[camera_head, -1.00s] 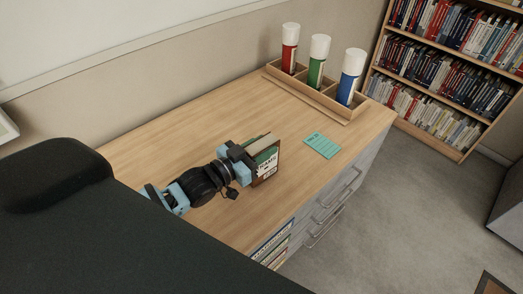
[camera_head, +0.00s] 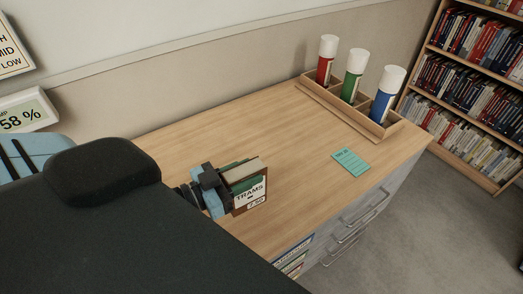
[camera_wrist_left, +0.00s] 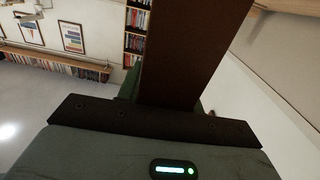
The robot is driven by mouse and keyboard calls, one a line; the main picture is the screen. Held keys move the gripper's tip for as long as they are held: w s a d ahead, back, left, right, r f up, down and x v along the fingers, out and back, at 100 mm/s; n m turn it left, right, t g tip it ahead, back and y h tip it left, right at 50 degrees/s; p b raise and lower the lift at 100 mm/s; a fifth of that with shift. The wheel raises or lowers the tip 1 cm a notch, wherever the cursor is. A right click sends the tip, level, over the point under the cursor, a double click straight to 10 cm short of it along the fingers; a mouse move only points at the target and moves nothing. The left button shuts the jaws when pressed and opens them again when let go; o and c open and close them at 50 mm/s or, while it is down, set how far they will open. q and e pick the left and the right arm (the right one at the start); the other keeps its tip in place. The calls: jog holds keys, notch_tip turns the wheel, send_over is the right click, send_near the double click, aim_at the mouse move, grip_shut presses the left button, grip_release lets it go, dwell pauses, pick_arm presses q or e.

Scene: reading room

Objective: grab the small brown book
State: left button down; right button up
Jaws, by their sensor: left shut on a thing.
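The small brown book (camera_head: 263,198) is in my left gripper (camera_head: 222,190), with a white label reading "TRAMS" facing the camera. Green and pale parts show behind its brown face; I cannot tell whether they are the same book. My left gripper is shut on the book, above the near part of the wooden cabinet top (camera_head: 290,140). In the left wrist view a dark brown slab (camera_wrist_left: 188,50), apparently the book, rises between the jaws with a green strip beside it. Contact with the cabinet top cannot be told. My right gripper is not in view.
A wooden holder (camera_head: 341,111) with red (camera_head: 327,68), green (camera_head: 351,82) and blue (camera_head: 383,104) white-capped tubes stands at the back right. A teal card (camera_head: 351,162) lies right of the book. A bookcase (camera_head: 470,90) stands beyond. The cabinet top's middle is clear.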

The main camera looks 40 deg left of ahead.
pick_arm(q)
jog(key=shift+v, duration=1.3)
jog(key=shift+d+r, duration=0.15)
jog(key=shift+d, duration=0.1)
